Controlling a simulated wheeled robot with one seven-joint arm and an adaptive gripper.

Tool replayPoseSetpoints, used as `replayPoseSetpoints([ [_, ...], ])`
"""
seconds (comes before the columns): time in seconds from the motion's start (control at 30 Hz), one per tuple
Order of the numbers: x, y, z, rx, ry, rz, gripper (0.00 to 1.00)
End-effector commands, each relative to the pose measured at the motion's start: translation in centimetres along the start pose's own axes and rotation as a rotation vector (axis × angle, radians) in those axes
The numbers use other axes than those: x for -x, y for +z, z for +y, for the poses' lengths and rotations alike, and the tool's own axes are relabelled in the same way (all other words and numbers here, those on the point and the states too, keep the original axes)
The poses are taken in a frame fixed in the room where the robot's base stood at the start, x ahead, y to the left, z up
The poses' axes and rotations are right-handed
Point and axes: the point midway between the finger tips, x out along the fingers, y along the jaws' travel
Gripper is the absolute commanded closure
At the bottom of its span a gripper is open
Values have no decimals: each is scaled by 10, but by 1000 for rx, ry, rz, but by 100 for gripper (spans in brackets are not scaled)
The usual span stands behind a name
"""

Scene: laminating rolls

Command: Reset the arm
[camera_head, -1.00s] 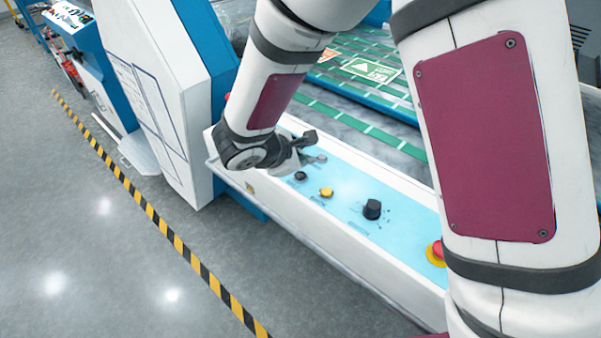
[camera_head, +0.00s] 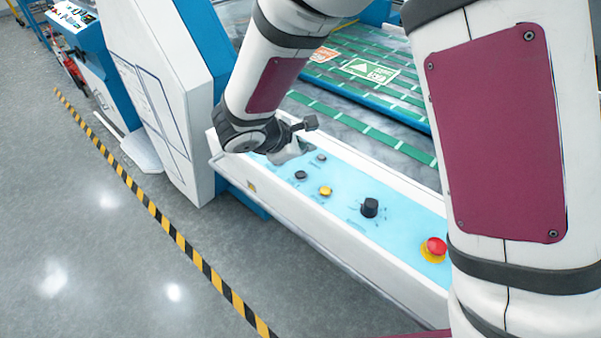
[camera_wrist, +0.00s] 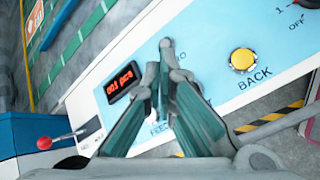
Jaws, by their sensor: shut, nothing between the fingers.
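My gripper shows at the far end of the arm in the head view (camera_head: 290,150), above the left end of the light blue control panel (camera_head: 345,212). In the wrist view my gripper (camera_wrist: 162,85) has its fingers together with nothing held between them. The yellow BACK button (camera_wrist: 243,60) sits to the right of the fingertips, apart from them. A counter display with red digits (camera_wrist: 122,82) is just left of the fingers. The fingers partly hide the FEED label and what lies beside it.
The panel also carries a black rotary knob (camera_head: 369,207) and a red emergency stop (camera_head: 434,248). Behind it is the machine bed with green strips (camera_head: 330,110). A white and blue cabinet (camera_head: 150,90) stands at the left. A red-knobbed lever (camera_wrist: 45,142) is close by.

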Motion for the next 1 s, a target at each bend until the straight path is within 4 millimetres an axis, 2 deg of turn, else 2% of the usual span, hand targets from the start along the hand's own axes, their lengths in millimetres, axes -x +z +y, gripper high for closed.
replayPoseSetpoints([
  [0.27,0,0,0,-1,0,-1,100],
  [0.37,3,12,1,-27,-7,-11,100],
  [0.47,12,42,0,-105,-35,-38,100],
  [0.6,35,107,-10,-299,-107,-91,100],
  [0.67,46,133,-20,-393,-143,-108,100],
  [0.8,74,185,-48,-616,-228,-132,100],
  [1.0,116,233,-94,-941,-342,-117,100],
])
